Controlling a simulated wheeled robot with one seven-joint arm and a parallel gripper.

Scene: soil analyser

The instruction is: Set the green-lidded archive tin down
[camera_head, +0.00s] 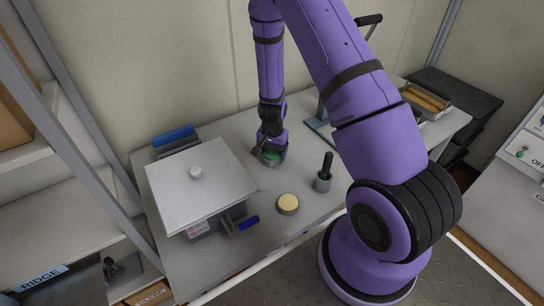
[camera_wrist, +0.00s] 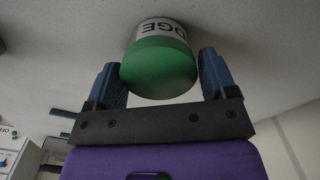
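The green-lidded archive tin (camera_wrist: 160,66) sits between the two blue fingers of my gripper (camera_wrist: 160,82) in the wrist view. Its lid faces the wrist camera, and part of a label ending in "DGE" shows on its side. The fingers flank the tin closely on both sides and look shut on it. In the head view my gripper (camera_head: 271,152) points down over the grey table, behind the mortar and to the right of the white box. The tin's green lid (camera_head: 268,155) shows there, low at the tabletop; I cannot tell whether its base touches.
A white lidded box (camera_head: 198,190) with blue handles stands left of the gripper. A yellow-topped round tin (camera_head: 288,203) and a grey mortar with a black pestle (camera_head: 323,180) stand in front. A tray (camera_head: 427,98) lies at the back right. A "RIDGE" label (camera_head: 43,276) marks the left shelf.

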